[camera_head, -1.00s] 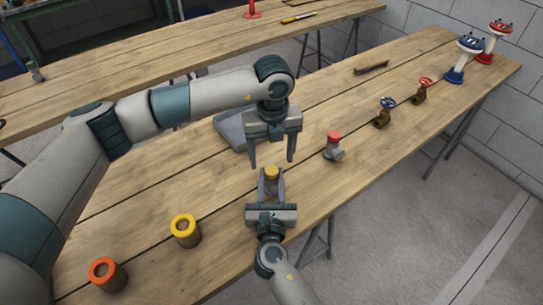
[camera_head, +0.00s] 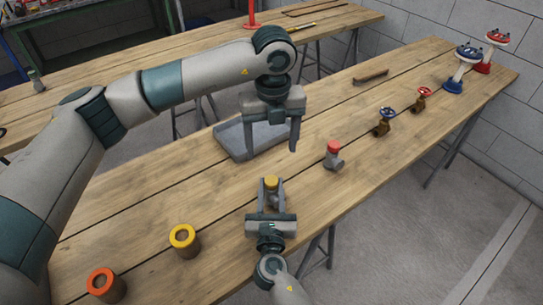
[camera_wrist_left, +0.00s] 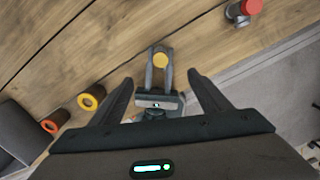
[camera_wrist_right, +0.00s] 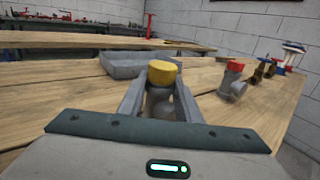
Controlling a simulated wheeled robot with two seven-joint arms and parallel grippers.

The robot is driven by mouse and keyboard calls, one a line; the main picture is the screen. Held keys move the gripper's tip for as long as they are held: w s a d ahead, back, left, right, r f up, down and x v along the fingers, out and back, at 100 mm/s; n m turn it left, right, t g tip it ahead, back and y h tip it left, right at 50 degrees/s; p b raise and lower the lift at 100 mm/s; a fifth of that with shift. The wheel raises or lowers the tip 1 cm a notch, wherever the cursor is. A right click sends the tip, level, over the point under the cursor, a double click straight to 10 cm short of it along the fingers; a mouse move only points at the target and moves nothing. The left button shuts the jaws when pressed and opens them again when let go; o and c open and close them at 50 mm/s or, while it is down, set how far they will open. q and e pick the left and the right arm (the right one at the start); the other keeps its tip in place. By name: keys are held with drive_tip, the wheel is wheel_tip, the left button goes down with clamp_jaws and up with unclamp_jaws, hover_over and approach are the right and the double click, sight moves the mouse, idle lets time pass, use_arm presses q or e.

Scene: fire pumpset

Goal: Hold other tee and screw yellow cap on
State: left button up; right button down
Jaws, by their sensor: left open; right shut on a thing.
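A grey tee with a yellow cap (camera_head: 271,182) on its top stands on the near table between the fingers of my right gripper (camera_head: 271,194). In the right wrist view the yellow cap (camera_wrist_right: 162,72) sits on the tee's upright mouth, and the gripper is shut on the grey body (camera_wrist_right: 160,103). Whether the cap is fully seated I cannot tell. My left gripper (camera_head: 274,135) is open and empty, pointing down above and behind the capped tee. In the left wrist view the yellow cap (camera_wrist_left: 160,60) shows between and beyond its fingers. Another tee (camera_head: 333,157) with a red cap stands to the right.
A grey tray (camera_head: 235,145) lies behind my left gripper. A yellow-rimmed cylinder (camera_head: 184,241) and an orange-rimmed cylinder (camera_head: 105,286) stand at the left. Valves (camera_head: 383,124) line the right side. The table's front edge is close to my right gripper.

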use_arm(q)
drive_tip(key=shift+s+r, duration=0.1)
drive_tip(key=shift+r, duration=1.8)
use_arm(e)
drive_tip(key=shift+f, duration=0.3)
drive_tip(key=c, duration=1.2)
unclamp_jaws()
use_arm(q)
drive_tip(key=shift+d, duration=0.1)
use_arm(e)
drive_tip(key=shift+w, duration=0.1)
drive_tip(key=shift+r, duration=0.1)
drive_tip(key=s+b, duration=0.3)
drive_tip(key=s, duration=1.3)
drive_tip(key=shift+s, duration=0.1)
use_arm(q)
drive_tip(key=shift+f+b, duration=0.35)
drive_tip(key=shift+f, duration=1.6)
use_arm(e)
drive_tip(key=shift+s, duration=0.6)
